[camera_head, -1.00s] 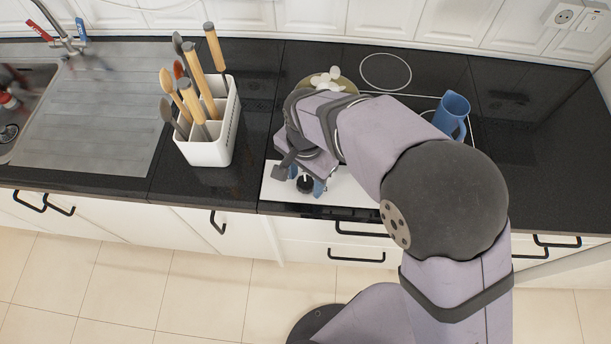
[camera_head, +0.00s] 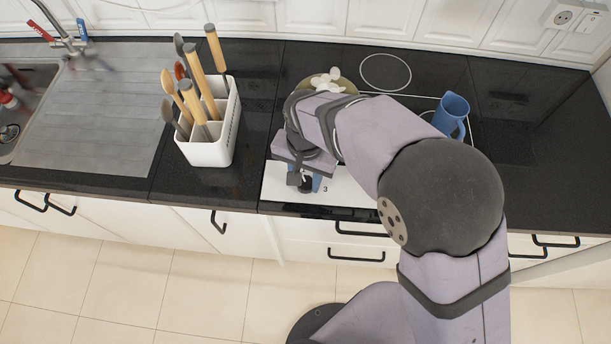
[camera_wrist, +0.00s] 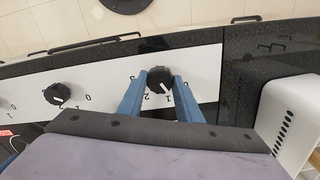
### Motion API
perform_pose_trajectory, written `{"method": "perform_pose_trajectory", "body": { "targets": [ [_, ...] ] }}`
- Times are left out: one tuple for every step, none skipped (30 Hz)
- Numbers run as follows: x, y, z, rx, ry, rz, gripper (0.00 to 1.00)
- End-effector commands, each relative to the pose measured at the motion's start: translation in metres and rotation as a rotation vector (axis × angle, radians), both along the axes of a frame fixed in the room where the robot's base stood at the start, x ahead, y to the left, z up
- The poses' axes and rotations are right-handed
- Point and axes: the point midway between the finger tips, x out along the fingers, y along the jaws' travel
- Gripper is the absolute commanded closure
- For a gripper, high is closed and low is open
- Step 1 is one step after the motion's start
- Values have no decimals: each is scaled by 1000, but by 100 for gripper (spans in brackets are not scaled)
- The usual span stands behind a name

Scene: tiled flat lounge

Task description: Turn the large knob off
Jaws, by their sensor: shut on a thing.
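The large knob (camera_wrist: 159,79) is black and round, on a white control panel (camera_wrist: 110,82) with printed digits beside it. My gripper (camera_wrist: 160,83) is shut on this knob in the wrist view, with one blue finger on each side. In the head view my gripper (camera_head: 307,184) is over the left part of the panel, and the knob (camera_head: 306,186) shows only in part beneath it. A second black knob (camera_wrist: 57,93) with a white mark is on the same panel to the left in the wrist view, apart from my gripper.
A white utensil holder (camera_head: 212,150) stands left of the panel. A blue jug (camera_head: 451,113) stands at the right of the hob, and a plate with pale pieces (camera_head: 327,81) is behind my arm. Dark worktop (camera_head: 540,150) is clear at the right.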

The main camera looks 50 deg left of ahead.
Motion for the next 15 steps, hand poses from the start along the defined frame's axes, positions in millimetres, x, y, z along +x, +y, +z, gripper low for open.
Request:
{"method": "perform_pose_trajectory", "body": {
  "targets": [
    [0, 0, 2, 1, 0, 44, 91],
    [0, 1, 2, 1, 0, 71, 91],
    [0, 1, 2, 1, 0, 109, 91],
    [0, 1, 2, 1, 0, 136, 91],
    [0, 1, 2, 1, 0, 163, 91],
    [0, 1, 2, 1, 0, 199, 91],
    [0, 1, 2, 1, 0, 224, 91],
    [0, 1, 2, 1, 0, 250, 91],
    [0, 1, 1, 1, 0, 283, 91],
    [0, 1, 1, 1, 0, 308, 91],
    [0, 1, 1, 1, 0, 332, 91],
    [0, 1, 1, 1, 0, 361, 91],
    [0, 1, 1, 1, 0, 382, 91],
    [0, 1, 1, 1, 0, 401, 91],
    [0, 1, 1, 2, -1, 427, 91]
  ]
}}
